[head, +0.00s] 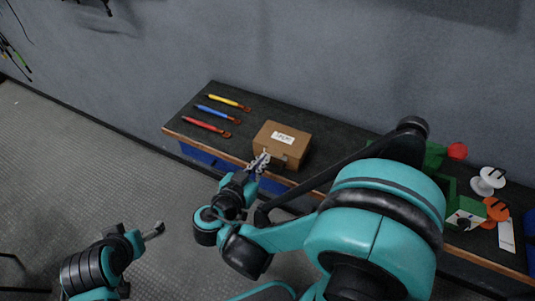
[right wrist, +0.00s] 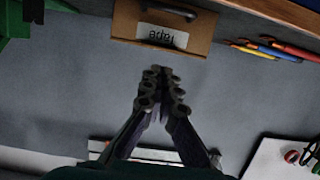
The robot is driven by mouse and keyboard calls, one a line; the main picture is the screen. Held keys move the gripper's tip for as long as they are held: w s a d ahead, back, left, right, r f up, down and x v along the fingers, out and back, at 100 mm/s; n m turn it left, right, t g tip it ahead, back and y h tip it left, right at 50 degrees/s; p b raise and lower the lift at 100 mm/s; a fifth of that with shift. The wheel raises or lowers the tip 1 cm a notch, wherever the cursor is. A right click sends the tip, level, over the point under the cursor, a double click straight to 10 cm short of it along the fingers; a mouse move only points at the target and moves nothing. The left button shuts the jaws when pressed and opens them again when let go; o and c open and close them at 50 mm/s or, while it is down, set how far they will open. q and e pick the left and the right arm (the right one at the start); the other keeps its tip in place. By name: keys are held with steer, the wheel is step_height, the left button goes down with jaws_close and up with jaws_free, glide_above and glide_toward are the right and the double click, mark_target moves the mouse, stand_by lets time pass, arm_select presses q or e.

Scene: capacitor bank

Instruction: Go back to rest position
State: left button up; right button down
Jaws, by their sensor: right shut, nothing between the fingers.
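My right gripper (head: 260,163) is shut and empty, in front of the brown box on the workbench. In the right wrist view its closed fingertips (right wrist: 162,76) point at the box (right wrist: 160,45), with a visible gap between them. The brown box (head: 289,154) has a white label and sits near the bench's front edge. The label (right wrist: 162,36) looks like "Tape", upside down in the wrist view. My left gripper (head: 153,232) is at the lower left, over the floor and away from the bench; whether it is open is unclear.
The dark workbench (head: 222,96) runs along the grey wall. Yellow (head: 228,102), blue (head: 217,113) and red (head: 206,125) tools lie left of the box. A green bin (head: 437,157), a white spool (head: 487,181) and an orange spool (head: 497,209) stand at the right.

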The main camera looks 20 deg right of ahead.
steer(key=s+a+f, duration=0.3)
steer(key=a, duration=0.1)
steer(key=s+d+f+n+g+y, duration=0.1)
steer(key=d+f+n+g+y, duration=0.25)
steer(key=d+n+y, duration=0.2)
steer(key=shift+s+a+r+n+t+y, duration=0.2)
steer(key=shift+s+r+n+y, duration=0.3)
steer(key=shift+r+n+y, duration=0.3)
steer(key=shift+s+a+r+n+t+y, duration=0.15)
steer(key=shift+s+r+n+y, duration=0.45)
steer(key=shift+r+y, duration=0.4)
steer(key=shift+s+a+r+n+t+y, duration=0.15)
steer(key=shift+s+r+n+y, duration=0.25)
steer(key=shift+r+n+y, duration=0.5)
